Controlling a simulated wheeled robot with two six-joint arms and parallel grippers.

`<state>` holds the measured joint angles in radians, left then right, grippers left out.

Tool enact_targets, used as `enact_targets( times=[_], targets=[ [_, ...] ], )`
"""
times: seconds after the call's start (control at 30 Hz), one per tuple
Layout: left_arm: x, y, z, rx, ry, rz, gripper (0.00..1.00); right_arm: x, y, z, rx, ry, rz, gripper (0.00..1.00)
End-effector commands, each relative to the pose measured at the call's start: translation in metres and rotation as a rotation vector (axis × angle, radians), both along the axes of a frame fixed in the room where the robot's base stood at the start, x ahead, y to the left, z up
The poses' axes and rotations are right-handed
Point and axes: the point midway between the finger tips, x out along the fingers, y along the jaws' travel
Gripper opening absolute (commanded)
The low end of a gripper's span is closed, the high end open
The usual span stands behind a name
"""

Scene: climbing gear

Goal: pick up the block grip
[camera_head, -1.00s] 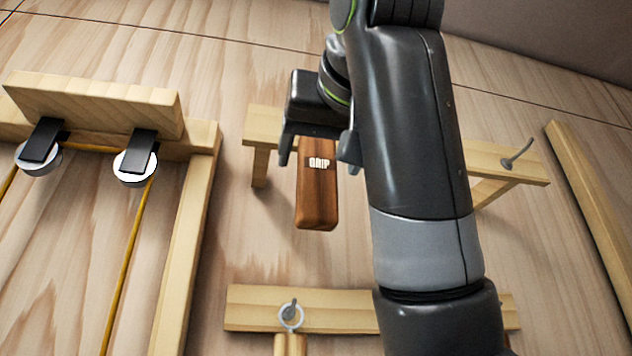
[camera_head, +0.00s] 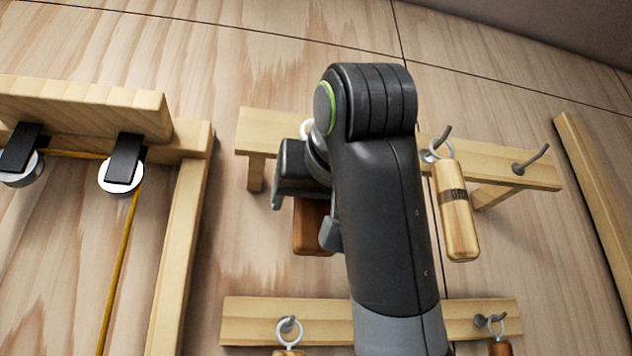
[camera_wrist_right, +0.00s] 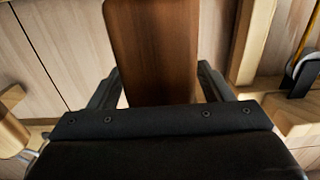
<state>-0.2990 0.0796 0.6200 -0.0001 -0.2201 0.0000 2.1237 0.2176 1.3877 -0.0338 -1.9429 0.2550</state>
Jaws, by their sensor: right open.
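The block grip (camera_head: 312,240) is a reddish-brown wooden block hanging below the upper rail (camera_head: 262,130) in the head view. My right gripper (camera_head: 303,218) covers its upper part and its label. In the right wrist view the block grip (camera_wrist_right: 152,50) stands between the two fingers of my right gripper (camera_wrist_right: 160,88), with a finger on each side. The jaws are open, and a small gap shows at the right finger. Whether the left finger touches the block is unclear. My left gripper is not in view.
A pale wooden handle (camera_head: 455,215) hangs by a ring from a hook, right of my arm. An empty hook (camera_head: 530,160) is farther right. A lower rail (camera_head: 250,320) holds hanging pieces. A pulley frame with a yellow cord (camera_head: 122,245) stands left.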

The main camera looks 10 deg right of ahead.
Motion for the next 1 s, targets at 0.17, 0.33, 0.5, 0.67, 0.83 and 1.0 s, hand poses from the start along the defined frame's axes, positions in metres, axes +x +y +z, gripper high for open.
enact_targets(
  times=[0.17, 0.33, 0.5, 0.67, 0.83, 1.0],
  targets=[
    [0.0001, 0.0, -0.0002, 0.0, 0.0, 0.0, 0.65, 0.0005, 0.0004, -0.0004, 0.0, -0.002, 0.001, 0.73],
    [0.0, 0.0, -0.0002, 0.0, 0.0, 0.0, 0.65, 0.0004, 0.0004, -0.0004, 0.0, -0.001, 0.001, 0.58],
    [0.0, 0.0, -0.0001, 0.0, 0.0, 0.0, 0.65, 0.0004, 0.0004, -0.0003, 0.0, -0.001, 0.001, 0.36],
    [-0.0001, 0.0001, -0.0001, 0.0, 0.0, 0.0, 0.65, 0.0002, 0.0003, -0.0001, 0.0, -0.002, 0.001, 0.21],
    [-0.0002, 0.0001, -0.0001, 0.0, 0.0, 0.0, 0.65, 0.0002, 0.0003, 0.0, 0.0, -0.001, 0.001, 0.21],
    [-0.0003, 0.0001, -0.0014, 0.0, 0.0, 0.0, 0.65, -0.0002, 0.0003, 0.0025, 0.0, -0.002, 0.001, 0.21]
  ],
)
